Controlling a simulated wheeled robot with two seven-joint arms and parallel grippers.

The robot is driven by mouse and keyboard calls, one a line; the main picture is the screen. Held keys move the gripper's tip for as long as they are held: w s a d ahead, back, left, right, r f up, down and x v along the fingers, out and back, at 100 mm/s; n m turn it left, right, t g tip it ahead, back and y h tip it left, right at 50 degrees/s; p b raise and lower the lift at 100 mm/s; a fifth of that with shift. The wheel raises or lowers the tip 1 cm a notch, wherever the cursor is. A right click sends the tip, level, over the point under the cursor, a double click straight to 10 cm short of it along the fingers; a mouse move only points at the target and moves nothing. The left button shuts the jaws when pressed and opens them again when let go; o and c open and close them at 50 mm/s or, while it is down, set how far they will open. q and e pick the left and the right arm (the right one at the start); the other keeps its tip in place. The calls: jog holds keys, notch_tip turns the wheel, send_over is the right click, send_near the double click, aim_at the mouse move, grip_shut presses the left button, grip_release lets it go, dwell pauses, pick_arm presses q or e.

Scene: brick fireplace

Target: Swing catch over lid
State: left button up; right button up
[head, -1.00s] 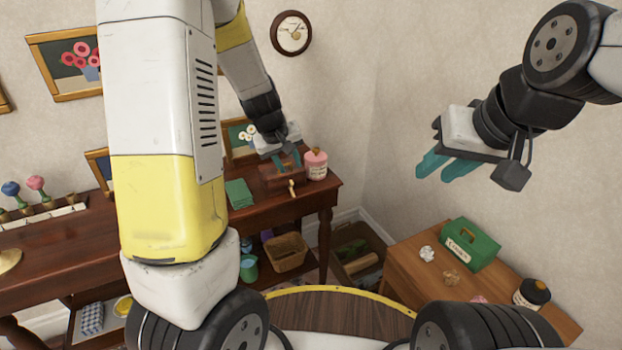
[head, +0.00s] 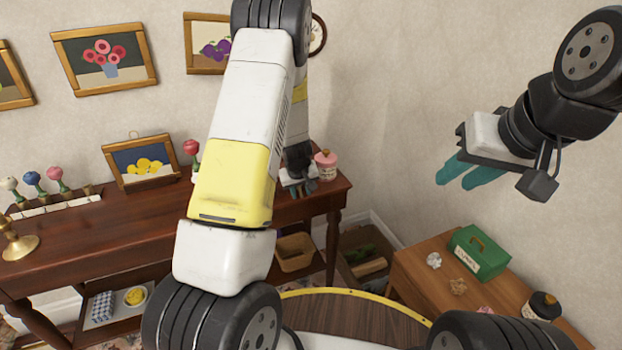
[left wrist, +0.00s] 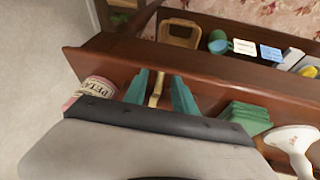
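A brass-coloured catch (left wrist: 155,91) shows in the left wrist view as a small upright piece between the two teal fingers of my left gripper (left wrist: 161,92). The fingers stand apart on either side of it, with gaps visible, so it is not clamped. The box and lid behind the catch are hidden by the gripper body and, in the head view, by my left arm. In the head view my left gripper (head: 301,188) is low over the dark wooden table (head: 100,232), beside a pink-lidded jar (head: 326,166). My right gripper (head: 471,176) is open and empty in mid-air.
In the left wrist view the jar (left wrist: 93,92) stands close left of the gripper and a green stack (left wrist: 246,117) lies to its right. A basket (left wrist: 180,33) is below. A side table (head: 420,272) with a green box (head: 479,253) is at right.

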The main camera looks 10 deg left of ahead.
aim_at(301, 194)
pick_arm(q)
jog(key=shift+f, duration=0.1)
grip_shut()
jog(key=shift+a, duration=0.1)
jog(key=g, duration=0.1)
jog(key=r+g+h, duration=0.1)
jog(key=g+h, duration=0.1)
jog(key=shift+w+a+r+n+g, duration=0.3)
jog(key=shift+w+a+r, duration=0.05)
jog(key=shift+r, duration=0.05)
jog(key=shift+w+a+r+g+h, duration=0.2)
jog(key=shift+r+g+h, duration=0.1)
jog(key=shift+g+h, duration=0.35)
jog(key=shift+w+a+r+g+h, duration=0.2)
jog(key=shift+g+h, duration=0.25)
jog(key=shift+g, duration=0.3)
jog(key=shift+r, duration=0.1)
grip_release()
jog(key=shift+s, duration=0.1)
jog(key=shift+d, duration=0.1)
